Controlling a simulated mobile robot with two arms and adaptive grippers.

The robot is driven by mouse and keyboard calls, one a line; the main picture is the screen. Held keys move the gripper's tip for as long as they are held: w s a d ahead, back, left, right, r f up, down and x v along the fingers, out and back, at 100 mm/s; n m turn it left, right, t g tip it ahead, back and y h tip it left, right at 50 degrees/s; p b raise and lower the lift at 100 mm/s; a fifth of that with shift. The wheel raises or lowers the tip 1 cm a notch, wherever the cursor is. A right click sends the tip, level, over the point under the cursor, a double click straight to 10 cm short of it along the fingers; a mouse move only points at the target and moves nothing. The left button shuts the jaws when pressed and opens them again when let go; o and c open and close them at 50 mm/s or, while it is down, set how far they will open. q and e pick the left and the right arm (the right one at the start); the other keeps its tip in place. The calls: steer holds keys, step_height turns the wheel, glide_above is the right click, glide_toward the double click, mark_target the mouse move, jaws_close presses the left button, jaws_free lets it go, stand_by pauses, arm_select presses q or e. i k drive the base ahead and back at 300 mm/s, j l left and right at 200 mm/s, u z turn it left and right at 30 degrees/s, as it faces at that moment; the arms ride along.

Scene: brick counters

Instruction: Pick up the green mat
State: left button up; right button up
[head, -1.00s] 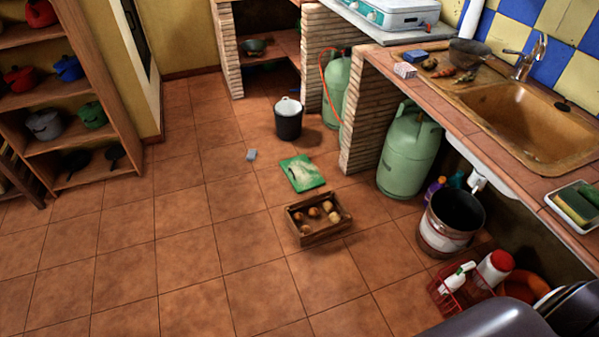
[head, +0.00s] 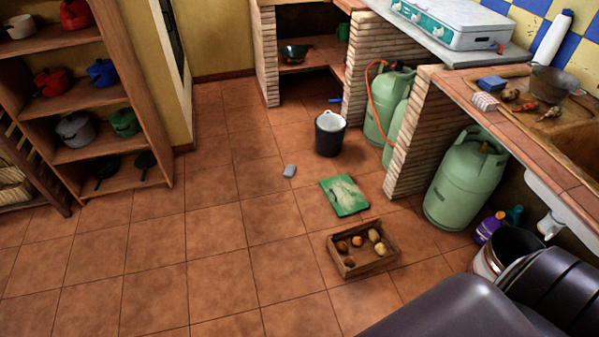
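The green mat (head: 335,202) lies flat on the tiled floor in the middle of the head view. A pale patch covers part of its top; I cannot tell whether it is a print or something lying on it. Neither of my grippers shows in the head view. Only dark parts of my own body show at the bottom right.
A wooden crate (head: 373,268) with several round vegetables stands just in front of the mat. Green gas cylinders (head: 464,184) stand right, by the brick counter (head: 420,130). Floor on the left is clear.

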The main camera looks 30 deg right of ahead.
mark_target(346, 200)
steer(key=i+z, duration=0.1)
steer(key=i, duration=0.5)
steer(key=i+j+z, duration=0.15)
steer(key=i, duration=0.45)
steer(key=i+j+z, duration=0.1)
steer(key=i, duration=0.5)
steer(key=j, duration=0.1)
